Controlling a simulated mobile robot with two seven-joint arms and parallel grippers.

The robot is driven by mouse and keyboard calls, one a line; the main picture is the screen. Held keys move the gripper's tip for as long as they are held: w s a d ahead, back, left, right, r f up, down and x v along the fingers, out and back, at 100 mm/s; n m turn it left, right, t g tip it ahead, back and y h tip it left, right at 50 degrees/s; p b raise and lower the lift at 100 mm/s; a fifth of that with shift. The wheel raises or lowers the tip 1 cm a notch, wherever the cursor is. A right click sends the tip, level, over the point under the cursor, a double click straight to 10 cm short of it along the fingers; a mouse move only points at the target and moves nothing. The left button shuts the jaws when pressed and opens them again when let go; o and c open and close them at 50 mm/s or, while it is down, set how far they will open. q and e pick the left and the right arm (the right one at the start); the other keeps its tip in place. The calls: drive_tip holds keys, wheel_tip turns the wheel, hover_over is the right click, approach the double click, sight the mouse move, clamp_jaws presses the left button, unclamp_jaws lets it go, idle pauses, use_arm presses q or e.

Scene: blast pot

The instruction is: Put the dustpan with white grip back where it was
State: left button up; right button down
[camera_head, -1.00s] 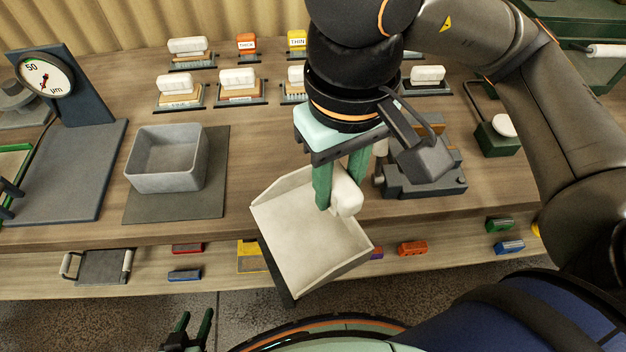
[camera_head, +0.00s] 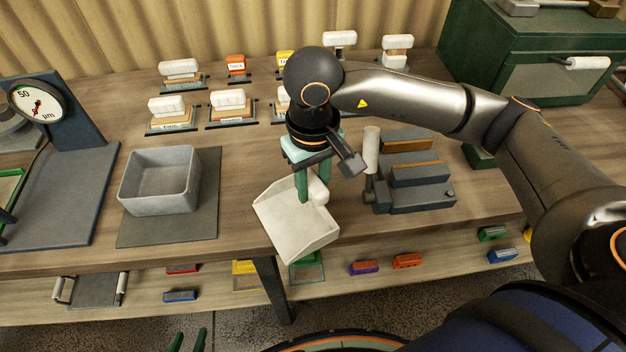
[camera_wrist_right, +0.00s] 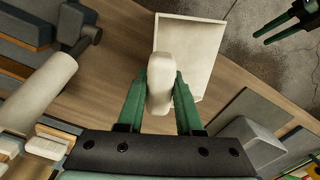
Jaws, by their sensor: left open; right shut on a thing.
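The dustpan (camera_head: 293,226) is a cream-white scoop with a white grip (camera_head: 318,191). My right gripper (camera_head: 314,194) is shut on that grip and holds the dustpan over the front edge of the bench. In the right wrist view the white grip (camera_wrist_right: 161,78) sits between the green fingers (camera_wrist_right: 160,95), with the pan (camera_wrist_right: 190,48) beyond it. I cannot tell whether the pan touches the bench. My left gripper (camera_head: 188,341) is open and empty at the bottom edge of the head view, low in front of the bench; it also shows at the wrist view's upper right (camera_wrist_right: 285,27).
A grey bin (camera_head: 160,180) stands on a dark mat (camera_head: 196,230) to the left. A dark block stand with a white roller (camera_head: 371,150) is close right of the dustpan. Brushes (camera_head: 230,107) line the back. A lower shelf (camera_head: 340,285) holds coloured blocks. Bench surface between mat and dustpan is clear.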

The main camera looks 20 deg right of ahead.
drive_tip(key=shift+f+b, duration=0.2)
drive_tip(key=shift+b, duration=0.1)
drive_tip(key=c, duration=1)
unclamp_jaws()
drive_tip(key=o, duration=0.4)
drive_tip(key=shift+o, duration=0.2)
drive_tip(key=shift+r+p, duration=0.35)
drive_tip(key=shift+r, duration=0.1)
wheel_tip(320, 180, up, 12)
drive_tip(key=shift+f, duration=0.25)
